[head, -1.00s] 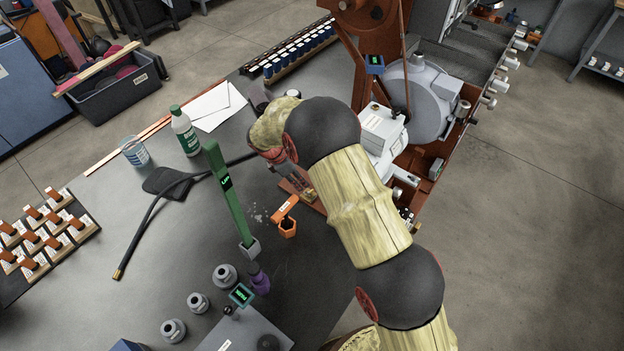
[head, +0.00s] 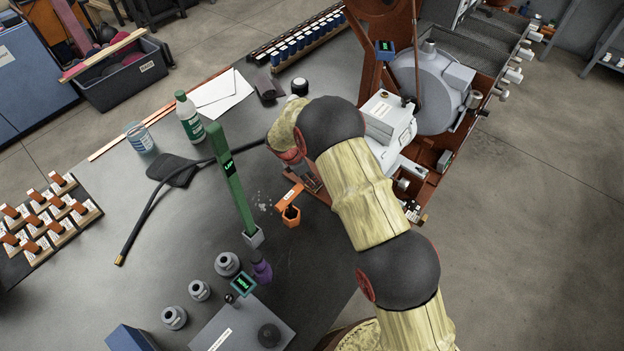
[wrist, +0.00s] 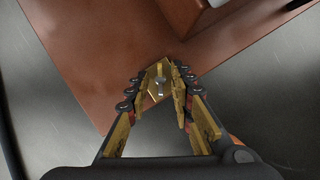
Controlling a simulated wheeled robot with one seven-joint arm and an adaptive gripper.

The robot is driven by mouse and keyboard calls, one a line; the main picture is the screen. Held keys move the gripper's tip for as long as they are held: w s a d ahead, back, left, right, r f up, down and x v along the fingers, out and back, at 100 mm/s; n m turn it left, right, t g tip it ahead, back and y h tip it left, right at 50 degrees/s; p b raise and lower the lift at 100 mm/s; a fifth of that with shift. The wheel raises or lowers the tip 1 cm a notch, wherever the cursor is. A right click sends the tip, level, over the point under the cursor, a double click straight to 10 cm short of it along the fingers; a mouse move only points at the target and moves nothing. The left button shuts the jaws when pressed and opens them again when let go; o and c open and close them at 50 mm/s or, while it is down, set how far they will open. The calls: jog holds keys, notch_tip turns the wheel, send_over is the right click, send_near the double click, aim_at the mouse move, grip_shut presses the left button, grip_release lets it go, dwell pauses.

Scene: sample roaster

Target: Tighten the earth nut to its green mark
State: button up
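In the wrist view, a small silver-grey nut or stud (wrist: 160,88) stands on a brass plate (wrist: 153,71) on a red-brown metal surface. I take it to be the earth nut. My gripper (wrist: 164,74) reaches over it, with one finger on each side and a visible gap between the fingertips. The nut shows in that gap, and I see no clear contact with it. I cannot make out a green mark.
The roaster drum (head: 420,88) rises behind my arm. Open floor lies to the right.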

jog(key=shift+c, duration=0.8)
jog(key=c, duration=0.4)
grip_shut()
jog(key=shift+r+m, duration=0.1)
jog(key=shift+m, duration=0.2)
